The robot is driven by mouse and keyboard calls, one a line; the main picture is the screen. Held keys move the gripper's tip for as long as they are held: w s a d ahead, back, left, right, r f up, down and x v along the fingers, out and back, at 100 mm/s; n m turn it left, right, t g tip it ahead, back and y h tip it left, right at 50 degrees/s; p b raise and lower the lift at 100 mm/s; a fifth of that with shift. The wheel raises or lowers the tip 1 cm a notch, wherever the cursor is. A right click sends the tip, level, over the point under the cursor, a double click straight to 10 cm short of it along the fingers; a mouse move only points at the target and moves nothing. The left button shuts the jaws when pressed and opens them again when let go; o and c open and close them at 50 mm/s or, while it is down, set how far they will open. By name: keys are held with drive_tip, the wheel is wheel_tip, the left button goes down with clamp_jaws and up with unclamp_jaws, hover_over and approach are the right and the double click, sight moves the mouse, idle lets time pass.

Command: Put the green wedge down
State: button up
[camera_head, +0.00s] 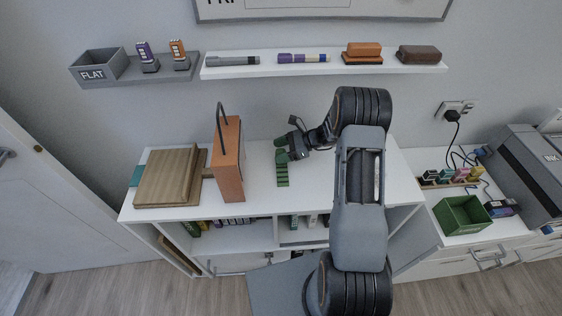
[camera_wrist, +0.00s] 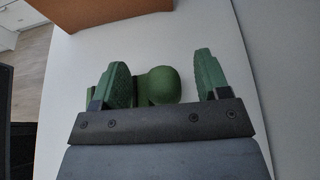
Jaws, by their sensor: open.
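The green wedge (camera_head: 282,176) lies on the white desk top (camera_head: 258,180), a little right of the orange bag-like box. It looks ribbed or stepped in the head view. My gripper (camera_head: 281,150) is just behind it, low over the desk, with green fingertips. In the wrist view my gripper (camera_wrist: 163,78) is open, and a green piece with a rounded knob (camera_wrist: 160,85) shows between the fingers. A gap shows on its right side; the left finger partly overlaps it, so contact there cannot be told. Its lower part is hidden by the gripper body.
An orange box with a dark handle (camera_head: 229,160) stands to the left, beside wooden boards (camera_head: 168,176). Wall shelves (camera_head: 325,64) hold markers and blocks. A green bin (camera_head: 462,214) stands on the lower desk at right. The desk around the wedge is mostly clear.

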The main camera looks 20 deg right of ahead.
drive_tip(key=c, duration=0.9)
drive_tip(key=shift+c, duration=0.7)
